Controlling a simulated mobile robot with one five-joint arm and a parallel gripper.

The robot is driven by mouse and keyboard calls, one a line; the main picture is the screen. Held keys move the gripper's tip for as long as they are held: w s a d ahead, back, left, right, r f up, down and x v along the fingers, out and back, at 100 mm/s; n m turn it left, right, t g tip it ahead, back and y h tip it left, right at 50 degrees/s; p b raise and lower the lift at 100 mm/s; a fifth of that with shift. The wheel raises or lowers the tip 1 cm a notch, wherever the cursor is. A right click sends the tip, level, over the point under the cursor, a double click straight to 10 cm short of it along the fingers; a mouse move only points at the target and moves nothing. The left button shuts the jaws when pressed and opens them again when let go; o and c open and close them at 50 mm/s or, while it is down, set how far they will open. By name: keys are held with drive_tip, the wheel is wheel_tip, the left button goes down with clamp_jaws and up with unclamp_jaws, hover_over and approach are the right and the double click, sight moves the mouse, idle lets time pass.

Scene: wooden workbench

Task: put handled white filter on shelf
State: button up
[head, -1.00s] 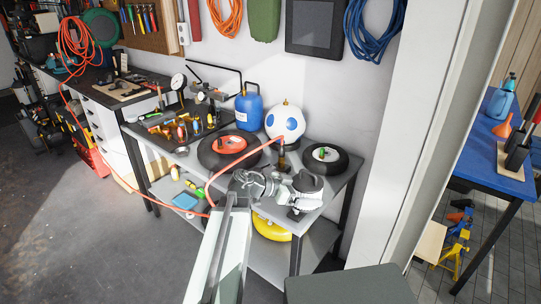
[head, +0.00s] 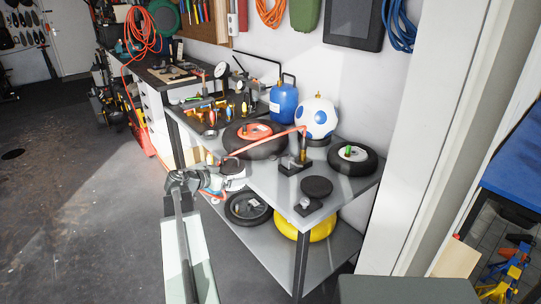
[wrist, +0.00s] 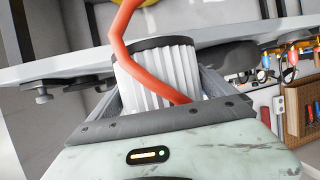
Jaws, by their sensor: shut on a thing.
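My gripper (head: 195,182) is at the left front edge of the workbench, near the height of its top. It is shut on the handled white filter (wrist: 160,75), which has white pleated sides and a dark rim. The filter also shows in the head view (head: 234,183), partly behind my gripper. The grey lower shelf (head: 332,262) lies below and to the right of my gripper.
A black wheel (head: 248,208) and a yellow round thing (head: 312,228) sit on the lower shelf. A black disc (head: 317,186) lies on the bench top. Open floor is left.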

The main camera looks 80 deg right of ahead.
sight(237, 166)
drive_tip(key=s+d, duration=0.4)
drive_tip(key=d, duration=0.1)
drive_tip(key=s+d, duration=0.2)
drive_tip(key=d, duration=0.1)
drive_tip(key=s+d, duration=0.2)
drive_tip(key=shift+d, duration=0.4)
drive_tip(key=shift+s+d+f+b, duration=0.2)
drive_tip(key=shift+d+f+b, duration=0.05)
drive_tip(key=shift+f+b, duration=0.5)
drive_tip(key=shift+f, duration=0.25)
drive_tip(key=shift+w+a+r, duration=0.1)
drive_tip(key=shift+r, duration=0.1)
drive_tip(key=shift+f, duration=0.25)
drive_tip(key=o, duration=1.4)
drive_tip(key=shift+r, duration=0.4)
drive_tip(key=p+v, duration=0.4)
drive_tip(key=v, duration=0.8)
drive_tip(key=shift+p, duration=0.3)
